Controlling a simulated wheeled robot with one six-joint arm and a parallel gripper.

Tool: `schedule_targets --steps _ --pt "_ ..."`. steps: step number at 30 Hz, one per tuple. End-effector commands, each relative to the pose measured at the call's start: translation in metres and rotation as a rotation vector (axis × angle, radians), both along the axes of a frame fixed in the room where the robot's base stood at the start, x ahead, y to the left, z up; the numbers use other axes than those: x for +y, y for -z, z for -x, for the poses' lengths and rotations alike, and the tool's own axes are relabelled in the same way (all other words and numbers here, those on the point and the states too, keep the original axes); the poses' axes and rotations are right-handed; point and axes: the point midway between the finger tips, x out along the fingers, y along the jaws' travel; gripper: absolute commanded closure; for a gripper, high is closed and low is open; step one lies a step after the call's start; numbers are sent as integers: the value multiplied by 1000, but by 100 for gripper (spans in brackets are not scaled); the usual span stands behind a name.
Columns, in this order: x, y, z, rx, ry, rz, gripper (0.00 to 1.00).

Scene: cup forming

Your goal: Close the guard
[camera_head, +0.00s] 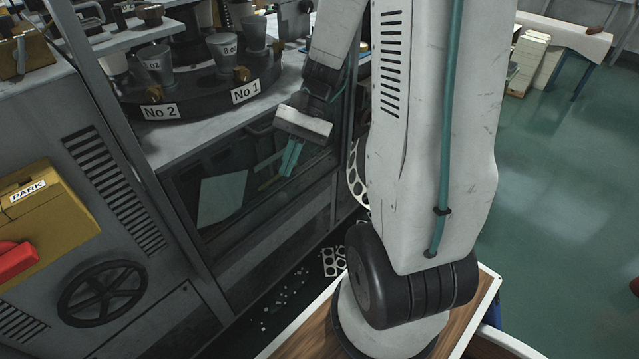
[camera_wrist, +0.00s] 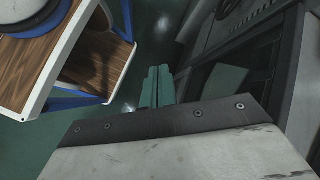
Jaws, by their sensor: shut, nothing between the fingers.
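A dark, glassy framed panel (camera_head: 225,195), which looks like the guard, sits on the machine's front below table height. The space above it is open to the turntable (camera_head: 200,95). The panel also shows on the right of the wrist view (camera_wrist: 232,82). My gripper (camera_head: 290,160) is in front of the panel's upper part, its teal fingers shut and empty, pointing down. In the wrist view the fingers (camera_wrist: 157,86) lie side by side, with floor beyond and the machine to their right. I cannot tell whether they touch the panel; no handle on it is clear.
Several metal cups (camera_head: 224,52) stand on the turntable behind labels No 1 and No 2. A yellow PARK box (camera_head: 45,215) and a dark handwheel (camera_head: 101,293) are on the machine's left side. Punched scrap (camera_head: 334,261) lies low beside the machine. Green floor (camera_head: 560,190) is open at right.

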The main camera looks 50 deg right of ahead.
Motion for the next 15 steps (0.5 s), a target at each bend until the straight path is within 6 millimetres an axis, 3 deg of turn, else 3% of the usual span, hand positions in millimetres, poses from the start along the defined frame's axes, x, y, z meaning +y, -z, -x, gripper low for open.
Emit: schedule_targets --steps 8,15 --pt "-49 76 -55 82 431 -274 100" --pt "-118 165 -95 104 889 -497 100"
